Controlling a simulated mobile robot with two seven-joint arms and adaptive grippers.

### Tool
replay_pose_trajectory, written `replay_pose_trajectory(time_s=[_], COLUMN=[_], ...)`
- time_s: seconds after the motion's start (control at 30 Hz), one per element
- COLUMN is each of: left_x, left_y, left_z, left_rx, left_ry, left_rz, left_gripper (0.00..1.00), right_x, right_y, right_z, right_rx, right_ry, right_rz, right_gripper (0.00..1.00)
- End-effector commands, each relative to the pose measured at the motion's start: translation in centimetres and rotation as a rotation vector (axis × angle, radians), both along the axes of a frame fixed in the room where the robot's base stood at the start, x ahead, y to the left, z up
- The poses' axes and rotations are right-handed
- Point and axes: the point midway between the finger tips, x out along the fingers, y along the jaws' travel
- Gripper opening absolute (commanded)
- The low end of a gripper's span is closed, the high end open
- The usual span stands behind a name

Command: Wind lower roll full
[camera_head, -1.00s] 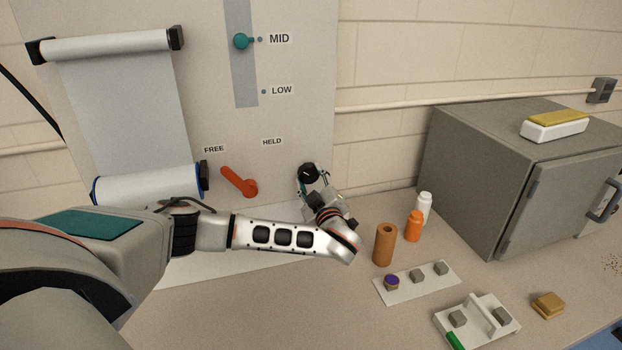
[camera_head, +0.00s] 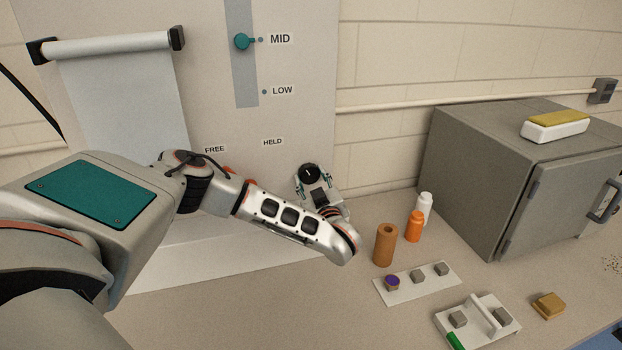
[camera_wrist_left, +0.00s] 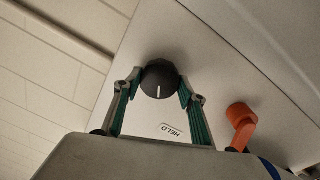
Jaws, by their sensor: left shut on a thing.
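A black knob (camera_head: 309,174) with a white mark is at the lower right of the upright panel (camera_head: 305,95). My left gripper (camera_head: 310,182) is shut on this knob, with a finger on either side. The left wrist view shows the knob (camera_wrist_left: 159,82) between the teal finger pads of the gripper (camera_wrist_left: 160,95). The upper roll (camera_head: 110,45) carries a pale sheet (camera_head: 120,100) hanging down. The lower roll is hidden behind my left arm in the head view. The red-orange lever (camera_wrist_left: 241,122) beside the HELD label shows in the wrist view. My right gripper is not in view.
A teal slider (camera_head: 241,41) stands at MID. On the bench are a brown cylinder (camera_head: 385,245), an orange bottle (camera_head: 414,227), a white bottle (camera_head: 424,208) and a white plate (camera_head: 400,292) with small blocks. A grey cabinet (camera_head: 480,170) stands at right.

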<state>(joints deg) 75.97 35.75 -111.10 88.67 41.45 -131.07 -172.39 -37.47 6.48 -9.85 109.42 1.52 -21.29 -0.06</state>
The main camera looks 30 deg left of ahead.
Motion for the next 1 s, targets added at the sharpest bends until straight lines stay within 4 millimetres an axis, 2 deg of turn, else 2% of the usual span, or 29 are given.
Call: replay_pose_trajectory(time_s=[0.2,0.23,0.3,0.7,0.87,1.0], left_x=[0.0,0.0,0.0,-0.3,-1.6,-3.5], left_y=[0.1,0.1,0.1,-0.3,-1.8,-3.8], left_z=[0.0,0.0,0.0,-0.2,-0.4,-0.6], left_rx=[0.002,0.002,0.002,-0.001,-0.003,-0.004], left_ry=[0.002,0.002,0.002,0.003,0.006,0.008], left_rz=[0.001,0.001,0.001,-0.001,-0.002,-0.002], left_gripper=[0.19,0.46,0.58,0.58,0.58,0.58], right_x=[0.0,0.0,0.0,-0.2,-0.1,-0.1], right_y=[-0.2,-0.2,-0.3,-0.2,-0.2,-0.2], right_z=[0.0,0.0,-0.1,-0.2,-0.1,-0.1], right_rx=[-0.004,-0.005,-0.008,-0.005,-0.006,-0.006], right_ry=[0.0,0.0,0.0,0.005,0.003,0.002], right_rz=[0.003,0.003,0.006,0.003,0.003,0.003], right_gripper=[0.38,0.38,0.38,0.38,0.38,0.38])
